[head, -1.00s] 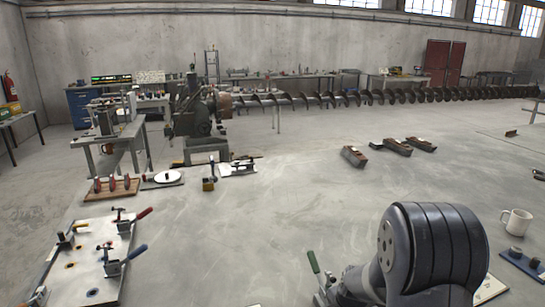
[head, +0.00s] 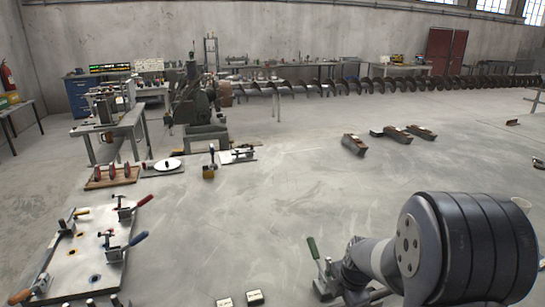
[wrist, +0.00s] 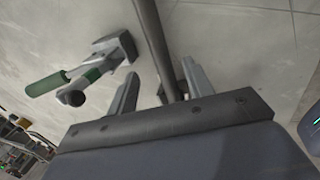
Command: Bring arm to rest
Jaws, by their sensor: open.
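My arm (head: 450,250) reaches in at the lower right of the head view, with its large dark rounded joint in front. My gripper (wrist: 160,88) shows in the wrist view with its two grey fingers apart. A dark bar (wrist: 157,40) runs between and beyond the fingers in that picture; I cannot tell its distance or whether it touches them. A green-handled clamp (wrist: 90,75) is to the left of the fingers, apart from them. It also shows in the head view (head: 318,265), left of my arm. The gripper's fingers are not clear in the head view.
A metal plate with several clamps (head: 75,262) lies at lower left. Brown blocks (head: 354,145) lie farther back. A mug (head: 522,204) is mostly hidden behind my arm.

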